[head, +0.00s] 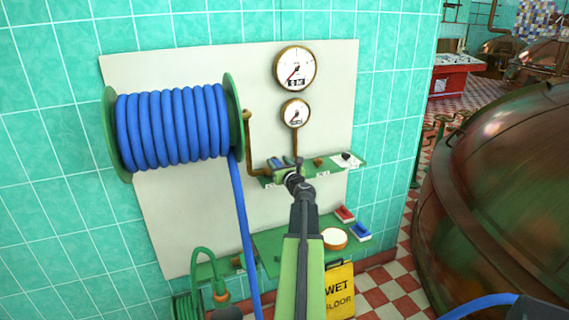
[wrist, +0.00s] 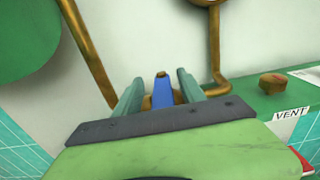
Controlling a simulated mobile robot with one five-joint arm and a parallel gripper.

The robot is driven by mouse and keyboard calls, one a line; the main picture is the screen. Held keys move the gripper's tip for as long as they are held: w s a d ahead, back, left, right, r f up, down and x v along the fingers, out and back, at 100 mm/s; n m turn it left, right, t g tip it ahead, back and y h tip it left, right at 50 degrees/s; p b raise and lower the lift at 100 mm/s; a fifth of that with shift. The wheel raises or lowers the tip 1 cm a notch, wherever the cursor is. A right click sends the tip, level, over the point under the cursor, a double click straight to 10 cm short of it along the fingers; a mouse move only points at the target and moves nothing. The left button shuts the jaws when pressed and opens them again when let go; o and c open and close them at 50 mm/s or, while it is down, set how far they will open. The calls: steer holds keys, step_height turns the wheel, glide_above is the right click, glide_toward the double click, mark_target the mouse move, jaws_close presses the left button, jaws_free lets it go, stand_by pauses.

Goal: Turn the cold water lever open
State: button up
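The blue lever (wrist: 161,90) stands on the brass pipework of the wall panel, and its blue handle also shows in the head view (head: 275,162). I take it to be the cold water lever. My gripper (wrist: 160,88) has its two green fingers on either side of the lever, with a visible gap on each side, so it is open around the lever. In the head view my gripper (head: 284,165) is at the left end of the small green shelf. The lever's base is partly hidden behind my gripper.
A big blue hose reel (head: 175,128) hangs at the left. Two gauges (head: 295,68) sit above the lever. A brass knob (wrist: 272,84) and a VENT label (wrist: 291,113) are to the right. A large copper kettle (head: 500,190) stands at far right.

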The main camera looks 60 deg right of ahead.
jaws_close()
steer(key=shift+f, duration=0.1)
stand_by(1.1)
